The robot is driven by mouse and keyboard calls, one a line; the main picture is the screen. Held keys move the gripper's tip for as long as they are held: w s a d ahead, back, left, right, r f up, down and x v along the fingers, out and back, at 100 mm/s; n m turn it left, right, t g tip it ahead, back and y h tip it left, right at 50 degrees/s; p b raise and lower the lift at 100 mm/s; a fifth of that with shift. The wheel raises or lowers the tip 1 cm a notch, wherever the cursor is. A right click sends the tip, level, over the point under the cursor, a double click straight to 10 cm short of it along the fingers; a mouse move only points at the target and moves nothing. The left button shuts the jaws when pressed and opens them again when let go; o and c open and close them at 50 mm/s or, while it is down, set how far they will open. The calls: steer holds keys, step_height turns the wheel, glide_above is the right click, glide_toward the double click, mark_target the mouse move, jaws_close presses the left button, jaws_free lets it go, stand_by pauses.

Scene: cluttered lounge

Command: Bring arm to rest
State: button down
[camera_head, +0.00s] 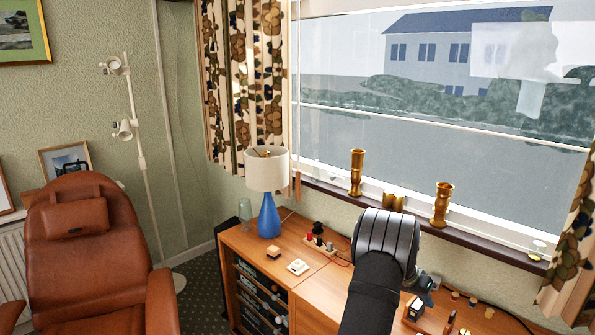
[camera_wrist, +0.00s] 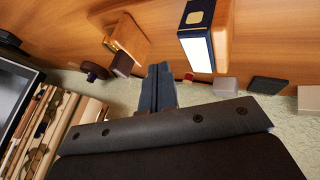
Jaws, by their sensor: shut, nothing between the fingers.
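My arm (camera_head: 380,245) reaches over the wooden cabinet (camera_head: 318,285) in the head view, its dark wrist in front of the window sill. In the wrist view my gripper (camera_wrist: 160,70) shows at the centre, its two dark fingers together with nothing between them. The fingertips point toward the wooden surface, close to a dark blue and white box (camera_wrist: 198,38) and a wooden block (camera_wrist: 128,38), and hold neither. The arm hides part of the cabinet top in the head view.
A blue lamp (camera_head: 268,215), small blocks (camera_head: 298,267) and a power strip (camera_head: 320,244) stand left of my arm. Brass candlesticks (camera_head: 357,172) line the sill behind it. Several small items lie to its right. A brown leather chair (camera_head: 90,250) stands far left.

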steer(key=v, duration=1)
steer(key=s+d+f+t+y, duration=0.1)
steer(key=d+f, duration=0.2)
steer(key=s+d+f+n+t+y, duration=0.1)
steer(key=d+f, duration=0.1)
steer(key=d, duration=0.2)
steer(key=s+d+f+t+y, duration=0.2)
steer(key=d+f, duration=0.1)
steer(key=shift+d+f, duration=0.35)
steer(key=shift+d, duration=0.05)
steer(key=r, duration=0.5)
steer(key=shift+w+a+r, duration=0.25)
steer(key=shift+a+r, duration=0.05)
